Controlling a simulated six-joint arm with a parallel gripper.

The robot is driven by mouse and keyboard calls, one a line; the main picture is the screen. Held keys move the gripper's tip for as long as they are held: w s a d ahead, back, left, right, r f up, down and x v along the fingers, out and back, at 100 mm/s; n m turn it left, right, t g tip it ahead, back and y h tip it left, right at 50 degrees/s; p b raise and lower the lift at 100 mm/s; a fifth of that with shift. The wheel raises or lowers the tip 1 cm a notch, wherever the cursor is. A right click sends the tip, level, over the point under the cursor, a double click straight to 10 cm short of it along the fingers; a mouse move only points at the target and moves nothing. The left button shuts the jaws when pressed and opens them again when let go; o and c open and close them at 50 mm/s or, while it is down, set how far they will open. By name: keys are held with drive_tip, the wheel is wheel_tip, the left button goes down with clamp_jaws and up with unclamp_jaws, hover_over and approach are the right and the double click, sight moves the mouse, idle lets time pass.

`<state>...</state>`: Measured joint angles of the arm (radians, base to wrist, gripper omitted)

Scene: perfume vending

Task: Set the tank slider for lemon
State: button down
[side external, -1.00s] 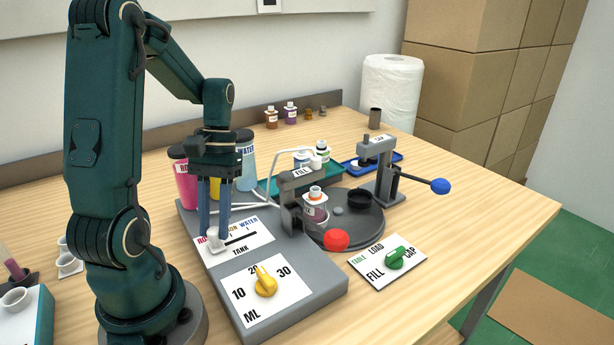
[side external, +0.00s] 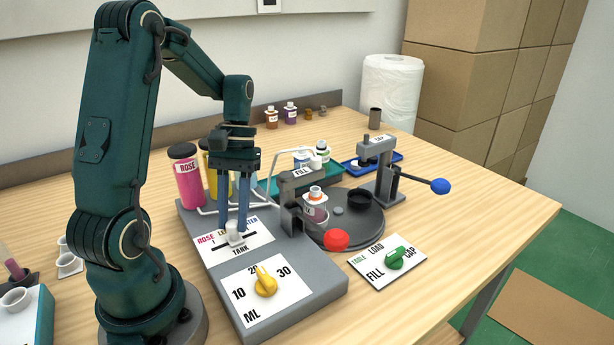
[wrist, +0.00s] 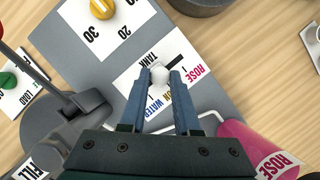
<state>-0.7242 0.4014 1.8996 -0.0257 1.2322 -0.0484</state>
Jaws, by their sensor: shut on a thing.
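The tank slider's white knob (side external: 234,233) sits on its black slot in the white TANK label plate (side external: 212,251). It is near the middle of the slot, about by the partly hidden lemon lettering, between ROSE and WATER. My gripper (side external: 234,226) points down with its blue fingers shut on the knob. In the wrist view, the knob (wrist: 158,74) is between the fingertips of my gripper (wrist: 164,74), and bare slot shows on the ROSE side. The fingers hide part of the labels.
The yellow ML dial (side external: 265,281) is in front of the slider. The pink rose tank (side external: 188,180) and yellow tank (side external: 213,181) stand behind. The fill station (side external: 293,196), with a bottle (side external: 315,209) on the turntable (side external: 355,232), and a red knob (side external: 336,239) are to the right.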

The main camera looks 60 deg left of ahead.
drive_tip(key=c, duration=0.6)
unclamp_jaws()
drive_tip(key=shift+c, duration=0.2)
drive_tip(key=shift+r, duration=0.1)
drive_tip(key=shift+v, duration=2.5)
drive_tip(key=s+d+r+m+t+y, duration=0.1)
drive_tip(key=d+r+m+t, duration=0.1)
drive_tip(key=d+m+t, duration=0.2)
drive_tip(key=s+d+r+m+t+y, duration=0.1)
drive_tip(key=d+m+t, duration=0.3)
drive_tip(key=d, duration=0.6)
drive_tip(key=shift+s+d+r+m+t+y, duration=0.3)
drive_tip(key=shift+s+r+m+t+y, duration=0.15)
drive_tip(key=shift+r+y, duration=0.2)
